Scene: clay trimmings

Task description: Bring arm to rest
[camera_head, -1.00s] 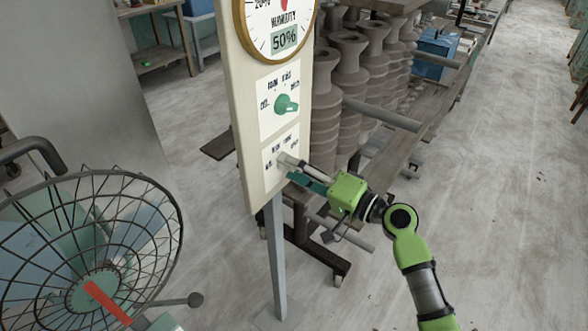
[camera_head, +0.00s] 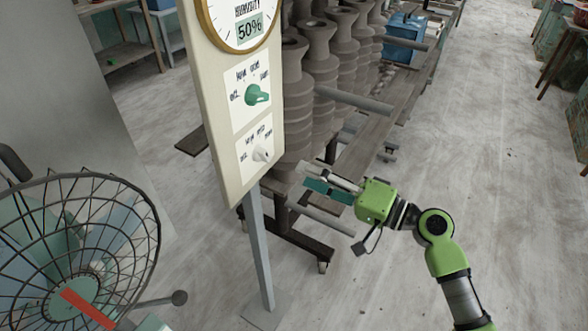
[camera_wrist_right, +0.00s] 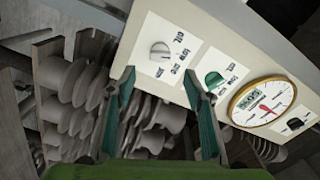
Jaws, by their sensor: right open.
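My right gripper (camera_head: 328,182) is open and empty in the head view, to the right of the control panel (camera_head: 225,130) and apart from it. Its arm comes in from the lower right. The panel carries a green knob (camera_head: 257,95), a white knob (camera_head: 262,154) below it, and a round humidity gauge (camera_head: 247,27) reading 50% at the top. In the right wrist view the two spread fingers frame the panel, with the white knob (camera_wrist_right: 160,51) and green knob (camera_wrist_right: 214,80) beyond them. My left gripper is out of view.
A rack with brown ribbed clay columns (camera_head: 293,100) stands behind the panel, its bars (camera_head: 352,99) sticking out near my right arm. A caged fan (camera_head: 75,255) stands at the lower left. A blue crate (camera_head: 404,38) sits farther back. Floor (camera_head: 500,170) at right is clear.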

